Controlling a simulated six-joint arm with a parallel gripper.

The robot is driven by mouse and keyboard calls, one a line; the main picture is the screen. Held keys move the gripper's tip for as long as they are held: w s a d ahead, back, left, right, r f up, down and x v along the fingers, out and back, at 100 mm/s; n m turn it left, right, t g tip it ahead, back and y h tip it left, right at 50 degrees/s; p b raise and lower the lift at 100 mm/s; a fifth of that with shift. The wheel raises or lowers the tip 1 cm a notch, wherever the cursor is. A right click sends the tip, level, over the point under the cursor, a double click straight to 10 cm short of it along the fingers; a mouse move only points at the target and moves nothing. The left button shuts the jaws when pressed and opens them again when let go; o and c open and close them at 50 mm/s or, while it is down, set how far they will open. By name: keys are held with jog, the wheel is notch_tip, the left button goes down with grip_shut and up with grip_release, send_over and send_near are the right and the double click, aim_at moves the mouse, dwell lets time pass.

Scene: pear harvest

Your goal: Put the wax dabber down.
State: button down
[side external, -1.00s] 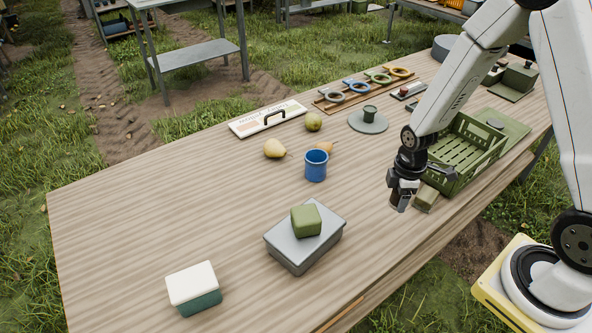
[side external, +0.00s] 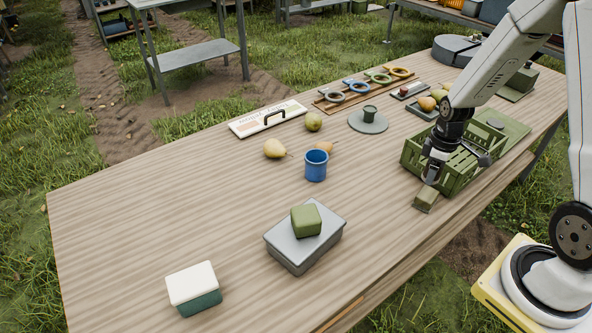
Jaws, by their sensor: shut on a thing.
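My gripper (side external: 433,172) is at the front-left corner of the green crate, pointing down. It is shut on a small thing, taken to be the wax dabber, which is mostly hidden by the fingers. A small olive-tan block (side external: 425,200) stands on the table directly below the fingertips. I cannot tell whether the held thing touches the block. A round grey-green dish (side external: 377,125) with a small dark cup (side external: 370,112) on it stands farther back.
The slatted green crate (side external: 460,180) is right beside my gripper. A blue mug (side external: 316,166), pears (side external: 275,148) and a grey box (side external: 302,250) with a green block (side external: 306,220) stand to the left. The table (side external: 370,210) between mug and crate is clear.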

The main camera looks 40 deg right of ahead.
jog(key=w+d+f, duration=0.3)
jog(key=w+f, duration=0.1)
jog(key=w, duration=0.4)
send_over(393, 180)
jog(key=s, duration=0.2)
jog(key=f, duration=0.4)
jog(key=shift+w+a+f, duration=0.15)
jog(key=shift+w+a, duration=0.1)
jog(key=shift+w+d+f, duration=0.2)
jog(key=shift+w+f, duration=0.3)
jog(key=shift+f, duration=0.1)
jog(key=shift+w+d+f, duration=0.1)
jog(key=shift+w+f, duration=0.05)
jog(key=shift+w, duration=0.05)
jog(key=shift+f, duration=1.6)
jog(key=shift+f, duration=0.15)
grip_release()
